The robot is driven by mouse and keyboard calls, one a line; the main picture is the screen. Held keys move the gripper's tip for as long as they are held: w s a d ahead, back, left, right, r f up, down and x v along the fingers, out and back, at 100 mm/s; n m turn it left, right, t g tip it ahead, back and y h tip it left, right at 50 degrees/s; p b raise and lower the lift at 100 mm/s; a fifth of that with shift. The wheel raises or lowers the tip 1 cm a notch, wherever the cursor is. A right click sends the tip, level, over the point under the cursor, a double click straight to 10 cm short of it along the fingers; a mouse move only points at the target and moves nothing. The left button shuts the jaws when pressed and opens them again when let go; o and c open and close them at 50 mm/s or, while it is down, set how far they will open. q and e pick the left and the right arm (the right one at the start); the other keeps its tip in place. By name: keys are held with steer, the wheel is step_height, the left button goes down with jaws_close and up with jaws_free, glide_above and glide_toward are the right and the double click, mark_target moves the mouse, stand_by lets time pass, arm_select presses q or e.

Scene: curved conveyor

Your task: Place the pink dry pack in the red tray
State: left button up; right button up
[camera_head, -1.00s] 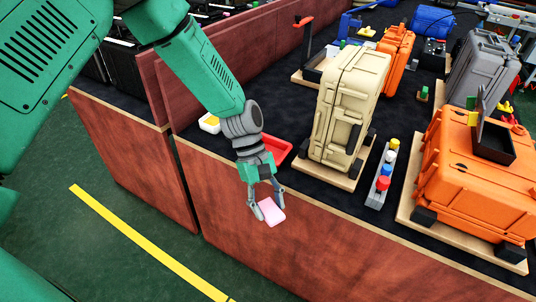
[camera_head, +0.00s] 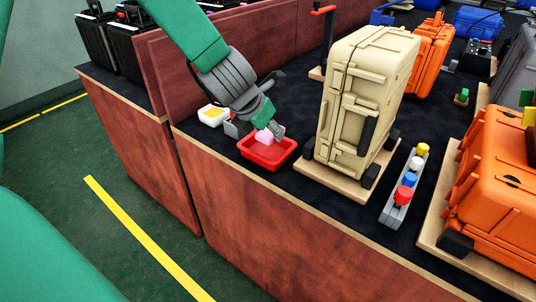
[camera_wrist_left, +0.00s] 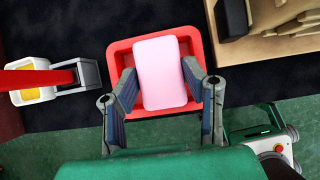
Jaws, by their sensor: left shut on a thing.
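The pink dry pack (camera_wrist_left: 161,73) is between the fingers of my left gripper (camera_wrist_left: 164,88), which is shut on it. In the head view the pack (camera_head: 264,136) shows partly behind the left gripper (camera_head: 264,130). The red tray (camera_head: 268,155) lies on the dark conveyor top near its front edge. The pack is over the tray in both views, and the tray's rim (camera_wrist_left: 118,48) shows around it in the wrist view. I cannot tell whether the pack touches the tray floor. My right gripper is not in view.
A white container with yellow contents (camera_head: 212,115) stands just left of the tray. A beige case (camera_head: 362,100) on a wooden board stands close to its right. A grey block with coloured knobs (camera_head: 405,188) and an orange case (camera_head: 500,190) are farther right.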

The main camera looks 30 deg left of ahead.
mark_target(267, 151)
arm_select(q)
steer(key=shift+w+d+f, duration=0.1)
steer(key=shift+d+f, duration=0.1)
steer(key=shift+f, duration=0.3)
steer(key=shift+d+f, duration=0.2)
steer(key=shift+f, duration=0.25)
steer(key=a+f+b, duration=0.1)
steer(key=f, duration=0.1)
steer(key=a+f+b, duration=0.1)
steer(key=a+f, duration=0.1)
steer(key=shift+a+f, duration=0.15)
steer(key=shift+f, duration=0.1)
steer(key=shift+d+r, duration=0.15)
steer(key=shift+d, duration=0.35)
steer(key=o, duration=0.9)
steer(key=shift+d+r, duration=0.1)
steer(key=shift+d, duration=0.3)
steer(key=shift+d+r, duration=0.1)
steer(key=shift+d, duration=0.1)
steer(key=shift+a, duration=0.6)
steer(key=shift+d, duration=0.35)
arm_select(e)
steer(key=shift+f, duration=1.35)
arm_select(q)
steer(key=shift+a, duration=0.2)
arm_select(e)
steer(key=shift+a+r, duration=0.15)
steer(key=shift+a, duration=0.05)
